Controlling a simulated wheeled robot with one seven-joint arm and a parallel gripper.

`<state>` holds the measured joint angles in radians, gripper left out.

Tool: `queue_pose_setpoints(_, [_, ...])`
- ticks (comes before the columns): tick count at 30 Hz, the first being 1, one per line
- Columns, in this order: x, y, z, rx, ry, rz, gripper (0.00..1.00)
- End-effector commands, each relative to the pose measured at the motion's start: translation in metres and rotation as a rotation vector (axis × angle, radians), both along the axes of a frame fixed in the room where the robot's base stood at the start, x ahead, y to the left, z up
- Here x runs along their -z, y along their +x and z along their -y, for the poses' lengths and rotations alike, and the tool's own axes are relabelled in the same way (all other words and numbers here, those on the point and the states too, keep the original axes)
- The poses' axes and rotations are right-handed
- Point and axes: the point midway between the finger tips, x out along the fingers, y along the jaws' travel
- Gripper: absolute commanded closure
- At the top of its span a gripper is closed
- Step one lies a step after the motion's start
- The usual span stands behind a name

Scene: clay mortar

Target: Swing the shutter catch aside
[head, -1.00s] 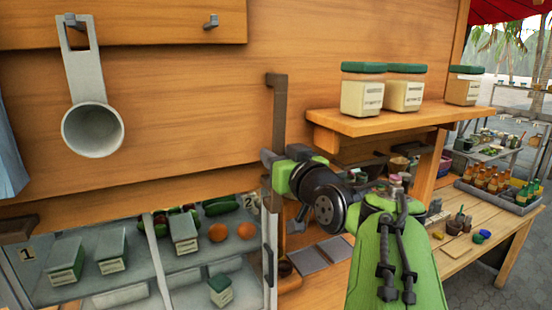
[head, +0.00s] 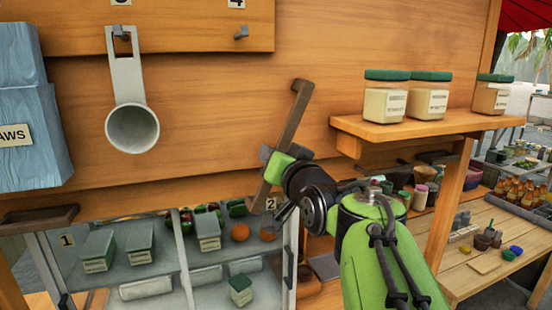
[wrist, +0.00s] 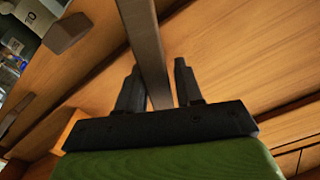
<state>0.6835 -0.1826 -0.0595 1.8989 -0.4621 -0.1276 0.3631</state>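The shutter catch is a dark brown metal bar (head: 291,120) with a bent top, in front of the wooden shutter panel. It leans, its top toward the right and its lower end toward the left. My gripper (head: 270,158) is at the bar's lower middle. In the wrist view, the bar (wrist: 148,50) passes between the two fingers of my gripper (wrist: 157,67). The fingers stand apart, with a visible gap on the right finger's side. Contact on the left finger's side cannot be told. The bar's lower part is partly hidden by my gripper.
A shelf (head: 430,127) with several green-lidded jars is to the right. A ladle (head: 132,128) hangs on the left, beside a blue box (head: 30,130). A glass case (head: 165,285) with boxes and fruit is below. The panel between ladle and catch is clear.

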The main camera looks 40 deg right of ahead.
Motion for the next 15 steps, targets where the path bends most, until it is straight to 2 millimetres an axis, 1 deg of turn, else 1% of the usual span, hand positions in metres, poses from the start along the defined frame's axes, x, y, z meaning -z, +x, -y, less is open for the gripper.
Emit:
queue_pose_setpoints(1, [0.000,0.000,0.000,-0.001,-0.001,0.000,0.56])
queue_pose_setpoints(2, [0.000,0.000,0.000,-0.001,-0.001,0.000,0.51])
queue_pose_setpoints(3, [0.000,0.000,0.000,0.000,-0.002,-0.001,0.49])
queue_pose_setpoints(11, [0.000,-0.002,0.000,0.002,-0.003,-0.002,0.49])
queue_pose_setpoints(13, [0.001,-0.008,-0.002,0.001,-0.004,-0.001,0.49])
queue_pose_setpoints(15, [0.001,-0.021,-0.005,0.004,-0.005,0.002,0.49])
